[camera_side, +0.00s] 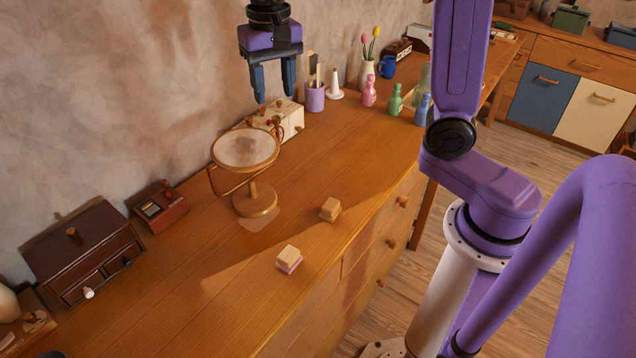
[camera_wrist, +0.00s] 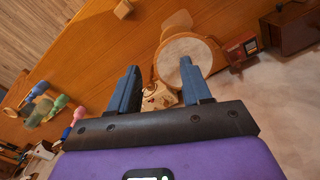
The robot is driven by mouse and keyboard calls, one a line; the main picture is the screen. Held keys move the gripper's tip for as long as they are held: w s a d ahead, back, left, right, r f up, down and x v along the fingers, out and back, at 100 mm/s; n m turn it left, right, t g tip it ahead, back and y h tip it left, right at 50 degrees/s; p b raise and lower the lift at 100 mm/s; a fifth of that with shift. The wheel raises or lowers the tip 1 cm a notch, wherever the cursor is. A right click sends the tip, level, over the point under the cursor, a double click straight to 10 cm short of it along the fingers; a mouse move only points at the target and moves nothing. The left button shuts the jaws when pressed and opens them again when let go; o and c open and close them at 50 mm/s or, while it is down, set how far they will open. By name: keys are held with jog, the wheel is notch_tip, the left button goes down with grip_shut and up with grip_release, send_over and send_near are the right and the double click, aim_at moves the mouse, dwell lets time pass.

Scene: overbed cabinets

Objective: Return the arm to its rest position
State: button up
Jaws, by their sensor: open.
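My gripper (camera_side: 273,97) is open and empty, high above the back of the wooden counter, close to the wall in the side view. Its two blue fingers point down. In the wrist view my gripper (camera_wrist: 158,82) shows its fingers spread apart with nothing between them touching either finger. The counter (camera_side: 240,290) lies well below. My purple arm shows at the right of the side view, and part of its upper reach is outside the frame.
The counter's front middle is mostly clear.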

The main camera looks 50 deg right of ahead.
jog(key=s+d+f+n, duration=0.1)
jog(key=s+f+n, duration=0.3)
jog(key=s+n, duration=0.4)
jog(key=s+d+f+n, duration=0.2)
jog(key=s+f+n, duration=0.2)
jog(key=s+n, duration=0.5)
jog(key=s, duration=0.8)
jog(key=shift+s+f+n, duration=0.15)
jog(key=shift+f+n, duration=0.15)
